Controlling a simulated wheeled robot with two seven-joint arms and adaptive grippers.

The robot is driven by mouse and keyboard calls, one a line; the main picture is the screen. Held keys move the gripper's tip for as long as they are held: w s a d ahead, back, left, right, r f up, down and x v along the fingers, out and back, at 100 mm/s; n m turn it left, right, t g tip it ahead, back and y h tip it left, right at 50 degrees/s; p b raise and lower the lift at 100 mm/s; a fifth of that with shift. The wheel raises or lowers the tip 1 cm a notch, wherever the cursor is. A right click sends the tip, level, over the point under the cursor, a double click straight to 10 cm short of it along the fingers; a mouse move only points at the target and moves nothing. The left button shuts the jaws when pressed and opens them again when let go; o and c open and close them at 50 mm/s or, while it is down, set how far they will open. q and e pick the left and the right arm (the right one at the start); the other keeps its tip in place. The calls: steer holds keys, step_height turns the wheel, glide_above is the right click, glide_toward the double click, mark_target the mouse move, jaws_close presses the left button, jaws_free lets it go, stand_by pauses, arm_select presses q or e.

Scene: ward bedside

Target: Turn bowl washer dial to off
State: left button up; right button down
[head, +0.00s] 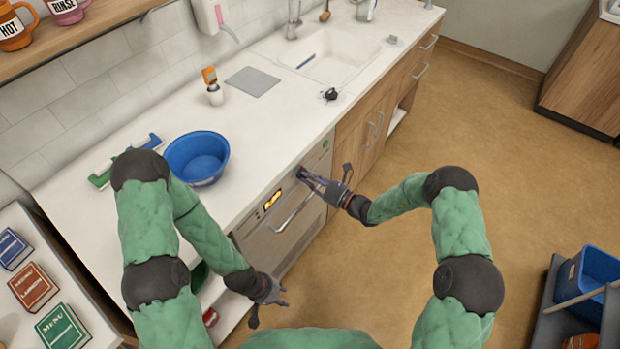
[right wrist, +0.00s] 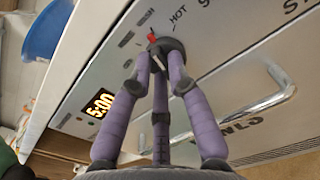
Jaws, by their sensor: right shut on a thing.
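The bowl washer (head: 285,218) is a grey-fronted unit under the counter, with a bar handle and a lit orange display. Its dial (right wrist: 172,46) is a dark round knob with a red mark; "HOT" is printed to its right. The display (right wrist: 97,103) reads 5:00 in the right wrist view. My right gripper (right wrist: 157,58) is shut on the dial, its purple fingers around the knob and hiding part of it. In the head view this gripper (head: 303,174) reaches the panel's upper right. My left gripper (head: 281,292) is empty beside the washer's lower front, its fingers spread.
A blue bowl (head: 196,158) stands on the white counter above the washer. The washer's handle (head: 296,212) juts out below the panel. A sink (head: 330,54) and a small black item (head: 330,94) lie farther along. The floor at right is clear up to a cart with a blue bin (head: 597,272).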

steer(key=n+b, duration=0.1)
steer(key=n, duration=0.2)
steer(key=n+b, duration=0.1)
steer(key=n, duration=0.7)
steer(key=shift+s+f+b, duration=0.1)
steer(key=shift+f+b, duration=0.25)
steer(key=shift+b, duration=0.05)
steer(key=shift+n+b, duration=0.55)
steer(key=shift+n, duration=1.15)
steer(key=c, duration=1.2)
jaws_free()
